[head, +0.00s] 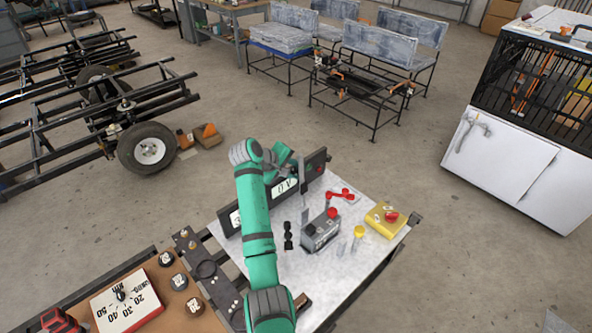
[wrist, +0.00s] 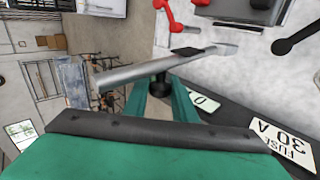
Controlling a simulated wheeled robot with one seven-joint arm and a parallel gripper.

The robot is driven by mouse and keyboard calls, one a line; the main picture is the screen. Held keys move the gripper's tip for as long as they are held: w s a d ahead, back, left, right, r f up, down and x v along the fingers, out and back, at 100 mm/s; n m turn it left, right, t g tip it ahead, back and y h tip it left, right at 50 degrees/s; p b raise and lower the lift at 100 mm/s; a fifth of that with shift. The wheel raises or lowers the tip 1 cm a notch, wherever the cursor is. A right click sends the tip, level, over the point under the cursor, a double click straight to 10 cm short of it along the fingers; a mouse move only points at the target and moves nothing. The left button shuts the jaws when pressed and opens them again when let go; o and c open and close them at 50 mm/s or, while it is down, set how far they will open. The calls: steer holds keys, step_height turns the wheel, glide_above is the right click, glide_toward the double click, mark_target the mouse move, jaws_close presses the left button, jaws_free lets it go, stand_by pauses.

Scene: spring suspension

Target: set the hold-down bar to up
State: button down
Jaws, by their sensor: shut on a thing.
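In the wrist view a grey metal bar (wrist: 130,74), which looks like the hold-down bar, runs slantwise across the picture, its right end higher. A dark round knob (wrist: 160,84) sits just below the bar's middle. My gripper (wrist: 161,96) has its teal fingers on either side of this knob and is shut on it. In the head view my gripper (head: 293,168) is at the far edge of the white bench, beside a dark upright panel (head: 316,166). My wrist hides most of the bar there, so its up or down setting cannot be read.
On the white bench (head: 345,262) stand a grey box with a red knob (head: 322,232), a red lever (head: 341,195), a yellow box (head: 384,220) and a black-knobbed part (head: 288,236). A gauge board (head: 125,298) lies at lower left.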

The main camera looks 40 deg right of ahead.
steer(key=c, duration=1.5)
jaws_free()
steer(key=shift+w, duration=0.15)
steer(key=shift+o, duration=0.2)
steer(key=v, duration=1)
steer(key=shift+a+r, duration=0.25)
steer(key=shift+a, duration=0.05)
